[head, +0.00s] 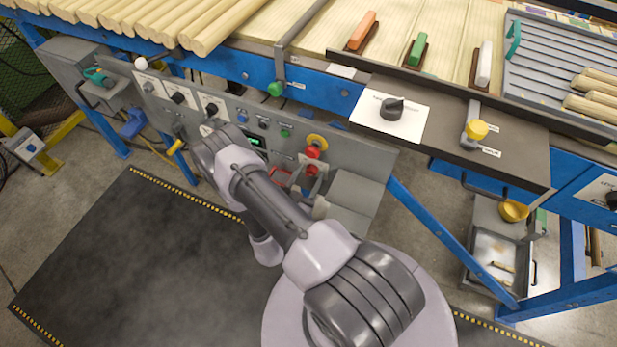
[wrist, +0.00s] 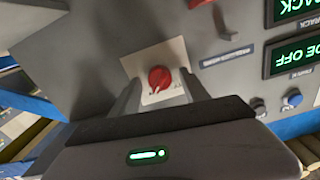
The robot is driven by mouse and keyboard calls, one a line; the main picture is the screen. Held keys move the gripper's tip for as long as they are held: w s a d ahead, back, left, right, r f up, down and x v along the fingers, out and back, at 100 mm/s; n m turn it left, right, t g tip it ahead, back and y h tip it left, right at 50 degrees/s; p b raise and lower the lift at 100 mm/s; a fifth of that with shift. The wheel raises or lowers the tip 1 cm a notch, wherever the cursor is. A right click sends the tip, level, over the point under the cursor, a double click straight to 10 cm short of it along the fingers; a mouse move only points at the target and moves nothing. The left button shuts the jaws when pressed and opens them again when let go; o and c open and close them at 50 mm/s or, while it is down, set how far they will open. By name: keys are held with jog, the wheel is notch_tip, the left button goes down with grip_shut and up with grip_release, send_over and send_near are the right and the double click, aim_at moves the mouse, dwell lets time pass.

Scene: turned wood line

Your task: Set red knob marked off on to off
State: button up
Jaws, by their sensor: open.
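The red knob (wrist: 159,79) sits on a pale label plate (wrist: 148,60) on the grey panel, in the middle of the wrist view. Its label marks are too small to read, so I cannot tell its setting. My gripper (wrist: 158,88) is open, with one finger on each side of the knob. I cannot tell whether either finger touches it. In the head view my arm reaches up and left to the grey panel (head: 345,150). The fingertips and this knob do not show clearly there, behind my arm.
In the head view a red stop button with yellow collar (head: 315,148) and a yellow-handled lever (head: 175,147) stick out from the panel.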

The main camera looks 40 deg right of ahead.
grip_shut()
jog(key=shift+n, duration=0.4)
jog(key=n+p, duration=0.1)
jog(key=n, duration=0.3)
jog(key=shift+p, duration=0.3)
jog(key=n+p, duration=0.1)
jog(key=n, duration=0.3)
jog(key=shift+f+n, duration=0.15)
jog(key=shift+n, duration=4.55)
